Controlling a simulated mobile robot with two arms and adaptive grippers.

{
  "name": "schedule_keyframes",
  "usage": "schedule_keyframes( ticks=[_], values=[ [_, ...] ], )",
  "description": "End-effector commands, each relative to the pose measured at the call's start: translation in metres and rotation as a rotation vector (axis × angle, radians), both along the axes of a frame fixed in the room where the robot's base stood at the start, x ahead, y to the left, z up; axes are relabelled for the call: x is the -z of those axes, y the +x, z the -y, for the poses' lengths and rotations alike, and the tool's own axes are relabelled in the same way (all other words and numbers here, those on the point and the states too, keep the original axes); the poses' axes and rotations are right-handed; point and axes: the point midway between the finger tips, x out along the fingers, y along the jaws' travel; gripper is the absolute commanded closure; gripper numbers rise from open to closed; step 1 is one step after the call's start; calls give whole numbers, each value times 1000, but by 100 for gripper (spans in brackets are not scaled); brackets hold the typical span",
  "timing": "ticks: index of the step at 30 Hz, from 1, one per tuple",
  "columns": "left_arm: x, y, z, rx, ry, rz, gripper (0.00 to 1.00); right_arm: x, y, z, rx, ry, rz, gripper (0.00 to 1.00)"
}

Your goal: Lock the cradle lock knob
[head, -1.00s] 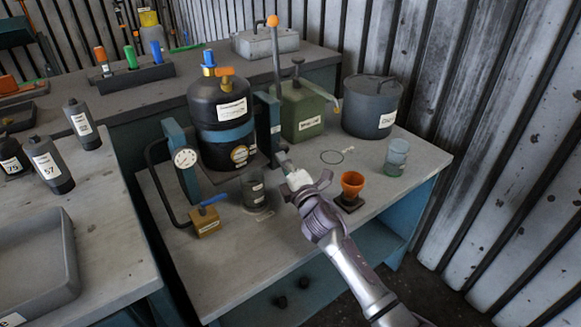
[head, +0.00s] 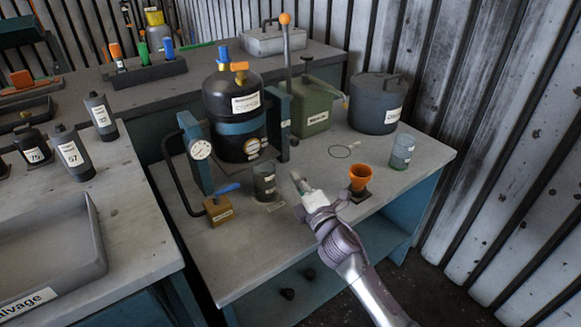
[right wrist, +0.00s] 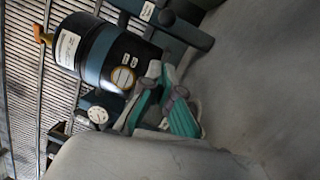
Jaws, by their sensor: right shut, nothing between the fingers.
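The black cylinder (head: 222,103) with a blue band stands between two blue cradle posts. A small dark knob (right wrist: 166,17) sits on the right-hand post (right wrist: 190,35) beside a white label in the right wrist view; I take it for the cradle lock knob. In the head view the knob is small near the foot of that post (head: 278,110), and its setting cannot be read. My right gripper (head: 297,178) is shut and empty, in front of the post and apart from it. Its teal finger pads (right wrist: 158,108) show in the right wrist view. My left gripper is not in view.
A glass jar (head: 264,183), a brass block with a blue lever (head: 219,208) and an orange cup (head: 359,178) stand near the gripper. A green can (head: 310,108) and a grey pot (head: 376,105) stand behind.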

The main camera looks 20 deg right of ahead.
Motion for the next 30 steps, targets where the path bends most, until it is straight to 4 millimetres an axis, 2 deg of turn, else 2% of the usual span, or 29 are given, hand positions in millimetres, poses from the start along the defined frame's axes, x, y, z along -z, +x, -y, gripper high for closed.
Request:
schedule_keyframes(
  ticks=[3, 9, 30],
  values=[
    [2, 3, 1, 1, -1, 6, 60, 3, -22, 4, 0, -1, -2, 100],
    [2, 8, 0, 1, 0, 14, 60, 6, -42, 7, 0, -1, -1, 100],
    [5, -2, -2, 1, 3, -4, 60, 6, -45, 8, 0, 0, 0, 100]
  ],
)
